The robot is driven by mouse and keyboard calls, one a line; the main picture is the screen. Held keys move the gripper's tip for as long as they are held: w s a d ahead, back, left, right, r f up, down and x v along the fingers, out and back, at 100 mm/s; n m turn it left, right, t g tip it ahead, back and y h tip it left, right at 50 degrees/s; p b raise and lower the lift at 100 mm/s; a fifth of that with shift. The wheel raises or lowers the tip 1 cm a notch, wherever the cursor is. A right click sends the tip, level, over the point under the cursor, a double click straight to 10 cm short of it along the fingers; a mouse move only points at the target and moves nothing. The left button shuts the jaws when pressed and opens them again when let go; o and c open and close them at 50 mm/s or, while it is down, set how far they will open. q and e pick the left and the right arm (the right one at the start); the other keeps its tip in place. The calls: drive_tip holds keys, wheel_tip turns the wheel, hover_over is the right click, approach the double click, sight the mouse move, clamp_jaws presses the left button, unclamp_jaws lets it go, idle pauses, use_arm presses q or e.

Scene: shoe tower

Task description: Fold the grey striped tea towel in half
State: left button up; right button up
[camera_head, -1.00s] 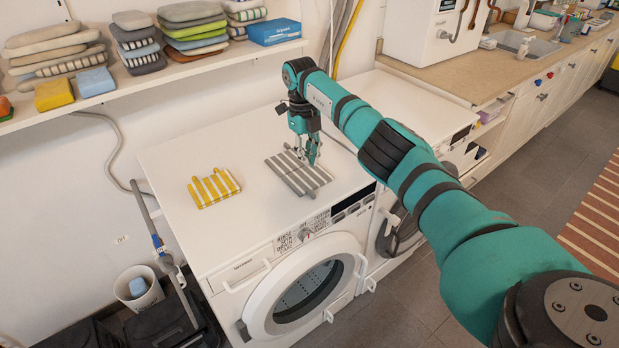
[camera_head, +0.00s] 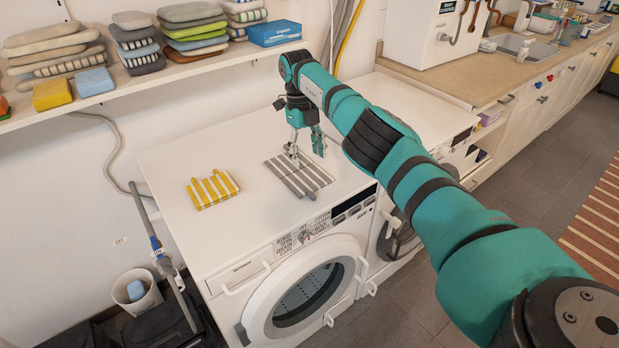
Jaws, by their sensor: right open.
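The grey striped tea towel (camera_head: 300,179) lies flat on top of the left white washing machine (camera_head: 232,218), near its right side. My right gripper (camera_head: 306,155) is open above the far edge of the towel, its fingers pointing down. One finger overlaps the towel in the picture; I cannot tell whether it touches the cloth. The other finger is farther right. My left gripper is not in view.
A yellow striped towel (camera_head: 212,188) lies to the left on the same machine top. A shelf (camera_head: 165,78) with folded towels and a blue box (camera_head: 274,33) hangs behind. The front middle of the machine top is clear.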

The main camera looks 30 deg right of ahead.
drive_tip(key=o, duration=0.3)
wheel_tip(320, 180, up, 7)
drive_tip(key=p, duration=0.6)
idle(0.6)
idle(0.8)
